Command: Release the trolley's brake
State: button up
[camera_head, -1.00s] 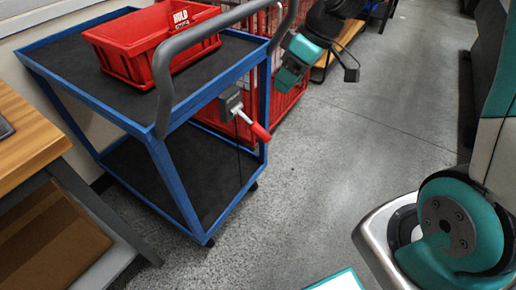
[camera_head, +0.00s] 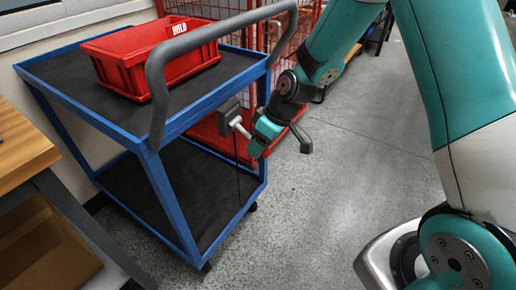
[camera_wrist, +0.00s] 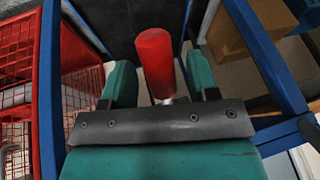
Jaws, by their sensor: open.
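The blue trolley (camera_head: 177,198) has two dark shelves and a grey push handle. Its brake has a grey box (camera_head: 228,113) and a pale lever shaft (camera_head: 240,128) on the trolley's near right side. The lever's red grip (camera_wrist: 154,62) shows in the wrist view, standing between my teal fingers; in the head view my gripper (camera_head: 260,140) hides it. My gripper is open around the grip, with a finger on each side. A gap shows on both sides, wider at the right.
A red bin (camera_head: 135,62) labelled HOLD sits on the trolley's top shelf. Red wire cages (camera_head: 235,35) stand behind the trolley. A wooden-topped bench (camera_head: 20,150) is at the left. The grey floor (camera_head: 350,165) at the right is clear.

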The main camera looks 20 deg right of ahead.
jog(key=shift+w+a+f, duration=0.1)
jog(key=shift+a+f, duration=0.15)
jog(key=shift+f, duration=0.3)
grip_shut()
jog(key=shift+r, duration=0.15)
